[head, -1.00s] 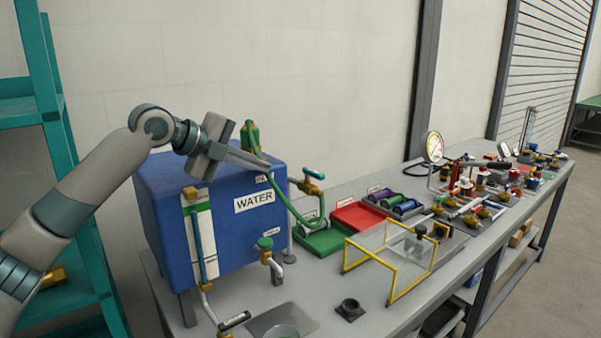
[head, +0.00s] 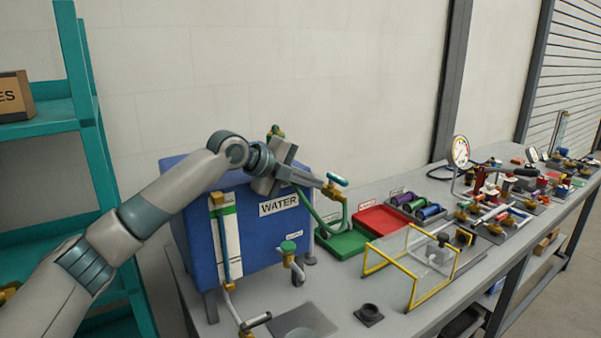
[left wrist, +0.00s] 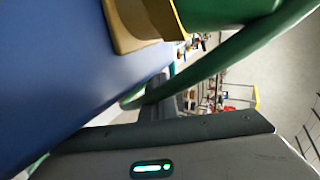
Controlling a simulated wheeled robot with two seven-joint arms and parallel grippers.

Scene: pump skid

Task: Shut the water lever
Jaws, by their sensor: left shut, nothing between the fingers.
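The water lever (head: 337,180) is a short teal handle on a brass valve (head: 334,193) at the top of a bent pipe, right of the blue water tank (head: 246,240). My left gripper (head: 320,184) is shut and empty. Its tips are just left of the brass valve and look close to it; I cannot tell whether they touch. In the left wrist view, the gripper's fingers (left wrist: 158,103) point past the blue tank wall (left wrist: 60,75), with a green hose (left wrist: 215,60) crossing close in front. The lever cannot be made out there. My right gripper is out of view.
A green tray (head: 343,243) and a red tray (head: 382,219) lie right of the tank. A yellow-framed clear guard (head: 410,265) stands at the bench front. Teal shelving (head: 100,150) is at left.

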